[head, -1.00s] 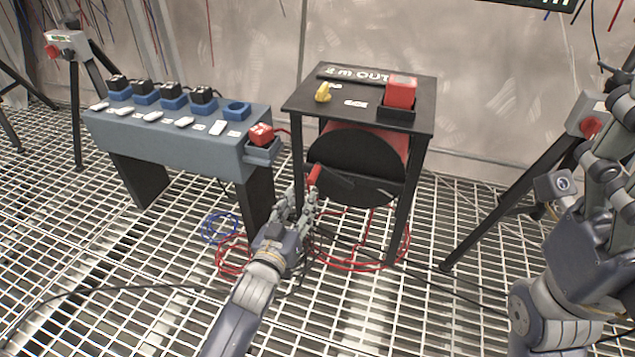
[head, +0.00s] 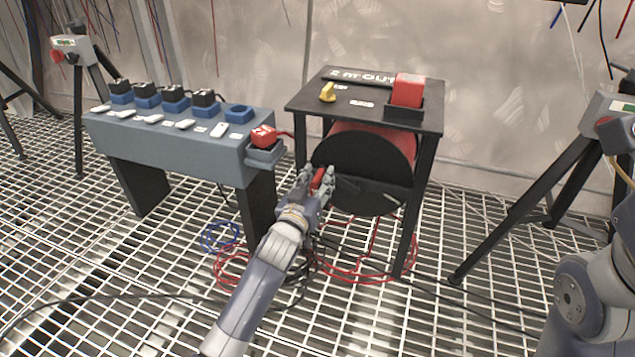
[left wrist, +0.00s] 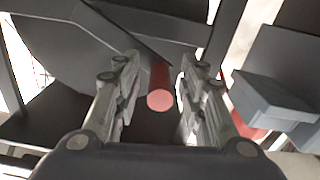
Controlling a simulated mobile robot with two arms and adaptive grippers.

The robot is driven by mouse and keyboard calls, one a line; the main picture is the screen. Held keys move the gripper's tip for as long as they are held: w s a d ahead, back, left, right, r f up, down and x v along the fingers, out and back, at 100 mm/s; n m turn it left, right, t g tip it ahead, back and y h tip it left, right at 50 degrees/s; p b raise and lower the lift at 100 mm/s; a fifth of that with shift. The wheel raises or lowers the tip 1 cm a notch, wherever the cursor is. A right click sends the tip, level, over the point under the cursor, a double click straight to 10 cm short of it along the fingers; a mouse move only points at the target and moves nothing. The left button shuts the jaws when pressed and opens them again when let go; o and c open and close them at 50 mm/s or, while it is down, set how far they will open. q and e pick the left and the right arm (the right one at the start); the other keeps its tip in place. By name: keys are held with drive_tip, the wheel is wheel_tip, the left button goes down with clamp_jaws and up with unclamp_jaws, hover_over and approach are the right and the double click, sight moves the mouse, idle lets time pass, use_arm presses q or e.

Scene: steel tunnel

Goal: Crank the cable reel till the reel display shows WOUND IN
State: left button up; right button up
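The cable reel (head: 363,160) is a black drum face with red cable behind it, under a black stand (head: 440,118). The reel display (head: 360,76) on the stand top reads something like "2 m OUT", partly hard to read. The red crank handle (head: 318,180) sits at the left of the drum on a dark arm. My left gripper (head: 320,175) is at the handle. In the left wrist view the red handle (left wrist: 160,88) stands between the two open fingers (left wrist: 155,95), with a gap on each side. My right gripper is not in view.
A yellow knob (head: 327,92) and red block (head: 407,90) are on the stand. Red cable (head: 365,270) lies on the grating below. A tripod (head: 530,195) stands right.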

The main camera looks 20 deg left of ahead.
use_arm(q)
clamp_jaws()
drive_tip(key=shift+f, duration=0.1)
